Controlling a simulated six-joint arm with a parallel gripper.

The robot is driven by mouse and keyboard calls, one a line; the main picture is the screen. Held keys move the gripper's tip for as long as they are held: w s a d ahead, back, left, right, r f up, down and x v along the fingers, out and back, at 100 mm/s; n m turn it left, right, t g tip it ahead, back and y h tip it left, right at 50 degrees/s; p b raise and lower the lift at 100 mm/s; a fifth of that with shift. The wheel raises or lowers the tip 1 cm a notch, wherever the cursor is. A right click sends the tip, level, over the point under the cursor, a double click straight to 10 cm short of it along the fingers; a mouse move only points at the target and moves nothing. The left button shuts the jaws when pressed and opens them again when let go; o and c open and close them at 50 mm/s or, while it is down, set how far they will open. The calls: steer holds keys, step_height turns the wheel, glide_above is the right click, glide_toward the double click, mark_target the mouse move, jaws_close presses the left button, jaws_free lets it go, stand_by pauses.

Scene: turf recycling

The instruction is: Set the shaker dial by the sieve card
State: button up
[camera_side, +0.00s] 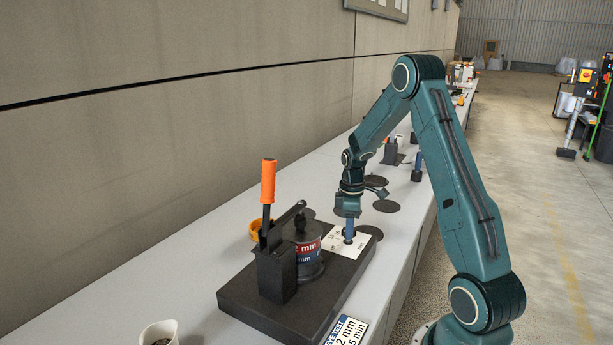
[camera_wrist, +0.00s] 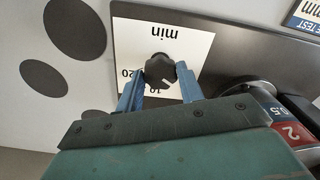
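The shaker dial is a black lobed knob (camera_wrist: 161,69) on a white scale plate (camera_wrist: 180,30) marked "10", "20" and "min". My gripper (camera_side: 348,238) points down at the dial plate (camera_side: 337,247). In the wrist view its blue fingers (camera_wrist: 163,80) stand on either side of the knob, very close to it; I cannot tell whether they touch it. The sieve card (camera_side: 345,332) lies at the front of the base and reads "2 mm" and "5 min", partly cut off. Its corner shows in the wrist view (camera_wrist: 305,17).
The dark shaker base (camera_side: 240,300) carries a sieve stack (camera_side: 308,262) with red and blue labels and a clamp with an orange handle (camera_side: 268,182). A white cup (camera_side: 159,333) and a yellow-orange bowl (camera_side: 256,231) stand nearby. Dark discs (camera_side: 386,206) lie beyond the base.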

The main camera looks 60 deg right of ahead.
steer(key=shift+c, duration=1)
steer(key=shift+m, duration=0.3)
steer(key=m, duration=0.7)
steer(key=shift+m, duration=0.4)
steer(key=m, duration=0.9)
steer(key=shift+w, duration=0.1)
steer(key=shift+r+m, duration=0.1)
steer(key=shift+m, duration=0.2)
